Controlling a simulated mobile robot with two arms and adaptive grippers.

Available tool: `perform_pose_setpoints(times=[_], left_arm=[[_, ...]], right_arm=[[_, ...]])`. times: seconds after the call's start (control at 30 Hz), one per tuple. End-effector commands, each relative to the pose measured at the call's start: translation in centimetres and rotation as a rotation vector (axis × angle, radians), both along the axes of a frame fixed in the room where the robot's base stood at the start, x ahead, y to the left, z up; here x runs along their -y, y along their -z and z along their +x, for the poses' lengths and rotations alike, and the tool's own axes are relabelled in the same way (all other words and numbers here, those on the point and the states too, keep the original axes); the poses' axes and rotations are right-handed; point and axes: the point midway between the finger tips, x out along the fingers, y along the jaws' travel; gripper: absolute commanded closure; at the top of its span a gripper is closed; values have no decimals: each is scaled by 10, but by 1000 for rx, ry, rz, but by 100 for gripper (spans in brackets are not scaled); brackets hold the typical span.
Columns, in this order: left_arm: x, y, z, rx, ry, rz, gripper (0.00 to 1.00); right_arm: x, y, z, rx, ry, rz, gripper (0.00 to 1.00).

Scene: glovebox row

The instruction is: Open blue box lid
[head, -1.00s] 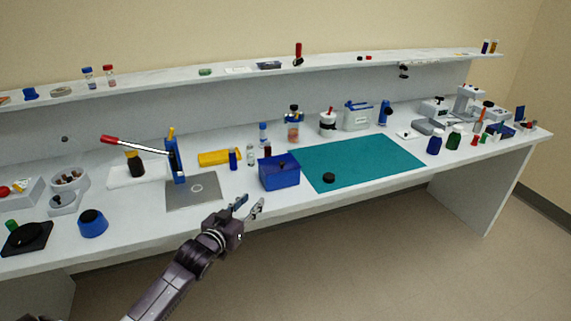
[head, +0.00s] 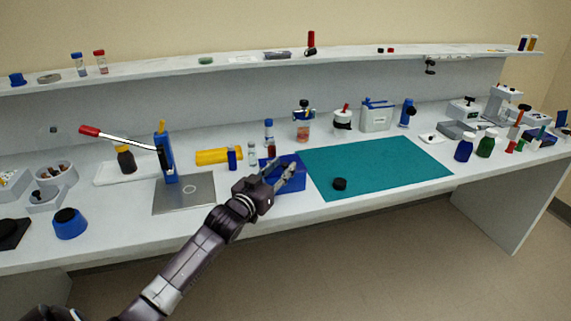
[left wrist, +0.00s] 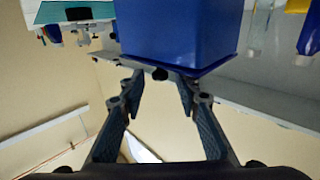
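The blue box (head: 296,182) stands at the front of the bench, at the left edge of the teal mat. My left gripper (head: 282,167) is in front of it in the head view and hides part of its front and top. The lid looks shut, though the arm partly hides it. In the left wrist view, which is upside down, the blue box (left wrist: 185,30) fills the upper middle with its rim lowest. My right gripper is out of view.
A small black cap (head: 340,184) lies on the teal mat (head: 390,165) right of the box. Small vials (head: 252,154) and a yellow block (head: 217,156) stand behind and left. A blue press with a red-tipped lever (head: 166,160) stands on a grey plate. The mat is mostly clear.

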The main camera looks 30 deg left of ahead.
Motion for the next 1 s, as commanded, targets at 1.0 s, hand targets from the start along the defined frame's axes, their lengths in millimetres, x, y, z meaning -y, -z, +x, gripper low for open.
perform_pose_setpoints(times=[1.0], left_arm=[[-2,1,22,0,0,0,100]], right_arm=[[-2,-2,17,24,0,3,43]])
